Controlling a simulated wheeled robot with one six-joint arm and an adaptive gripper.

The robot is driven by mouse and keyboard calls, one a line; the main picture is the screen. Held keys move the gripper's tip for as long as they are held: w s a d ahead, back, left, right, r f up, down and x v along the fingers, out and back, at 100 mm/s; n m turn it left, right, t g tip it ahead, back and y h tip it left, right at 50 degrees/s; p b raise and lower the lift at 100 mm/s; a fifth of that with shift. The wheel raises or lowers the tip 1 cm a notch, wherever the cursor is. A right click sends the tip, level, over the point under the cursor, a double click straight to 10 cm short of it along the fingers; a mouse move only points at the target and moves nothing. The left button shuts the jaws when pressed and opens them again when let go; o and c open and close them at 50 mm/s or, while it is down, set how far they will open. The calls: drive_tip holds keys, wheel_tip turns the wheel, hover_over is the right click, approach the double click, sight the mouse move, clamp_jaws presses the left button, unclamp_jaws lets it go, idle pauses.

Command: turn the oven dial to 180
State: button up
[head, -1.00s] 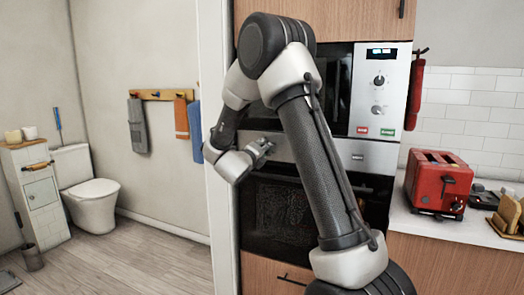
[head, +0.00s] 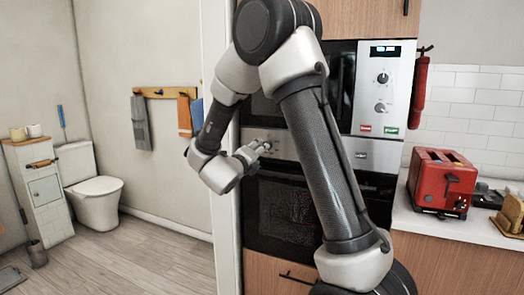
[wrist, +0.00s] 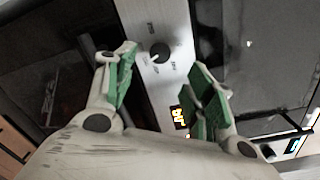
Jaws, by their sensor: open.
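The oven dial (wrist: 159,52) is a dark round knob with a white pointer mark on a silver control panel (wrist: 165,88). Small printed labels around it are too blurred to read. In the wrist view, my gripper (wrist: 163,62) is open, its green-padded fingers to the left and right of the dial; contact cannot be made out. An orange lit display (wrist: 179,117) is near the right finger. In the head view, my gripper (head: 262,148) is at the left part of the oven's silver strip, above the dark oven door (head: 285,210). My arm hides part of the oven.
A microwave panel (head: 384,90) with two knobs and red and green labels is above the oven. A red toaster (head: 442,182) stands on the white counter (head: 430,224) at right. Wooden floor (head: 150,255) is open at left, beyond a white wall edge.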

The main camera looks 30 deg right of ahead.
drive_tip(key=shift+v, duration=1.75)
